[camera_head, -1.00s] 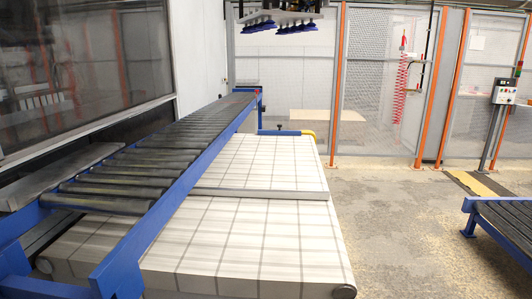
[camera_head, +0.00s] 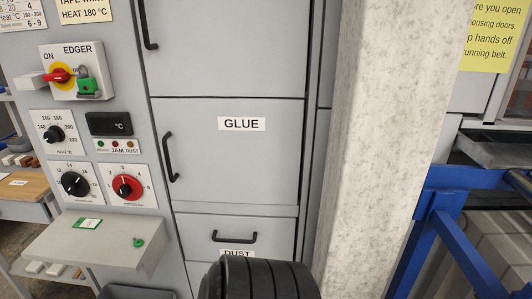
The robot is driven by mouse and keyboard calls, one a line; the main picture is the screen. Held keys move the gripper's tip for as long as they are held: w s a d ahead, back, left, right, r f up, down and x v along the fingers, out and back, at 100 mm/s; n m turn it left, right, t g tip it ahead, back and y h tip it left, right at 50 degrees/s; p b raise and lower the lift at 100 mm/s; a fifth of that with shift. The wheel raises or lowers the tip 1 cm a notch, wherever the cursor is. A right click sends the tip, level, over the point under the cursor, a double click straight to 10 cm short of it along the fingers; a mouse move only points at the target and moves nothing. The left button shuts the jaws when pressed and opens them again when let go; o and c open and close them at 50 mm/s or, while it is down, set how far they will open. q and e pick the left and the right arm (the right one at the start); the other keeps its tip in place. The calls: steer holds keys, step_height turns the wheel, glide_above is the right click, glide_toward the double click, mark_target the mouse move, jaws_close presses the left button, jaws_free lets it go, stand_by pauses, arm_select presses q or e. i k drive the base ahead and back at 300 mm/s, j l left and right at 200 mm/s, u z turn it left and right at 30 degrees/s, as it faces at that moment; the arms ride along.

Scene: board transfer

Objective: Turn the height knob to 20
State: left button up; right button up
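The control panel is at the left of the head view. A black knob (camera_head: 74,184) sits on a white dial plate at the lower left, with a scale that reads 12, 14, 16 and on; it appears to be the height knob, but its small label is not legible. Its exact pointer setting is too small to read. A black heat knob (camera_head: 53,134) with a 140 to 220 scale is above it. A red-rimmed knob (camera_head: 127,187) is to its right. Neither of my grippers shows in the view.
The red and yellow EDGER switch (camera_head: 57,76) carries a green padlock (camera_head: 88,84). A grey shelf (camera_head: 85,240) juts out below the knobs. The GLUE door (camera_head: 235,150) and a concrete pillar (camera_head: 375,150) stand to the right. A black ribbed part fills the bottom centre.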

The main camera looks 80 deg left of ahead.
mark_target(73, 184)
steer(key=u, duration=4)
steer(key=i+j+u, duration=0.1)
steer(key=i+j, duration=0.25)
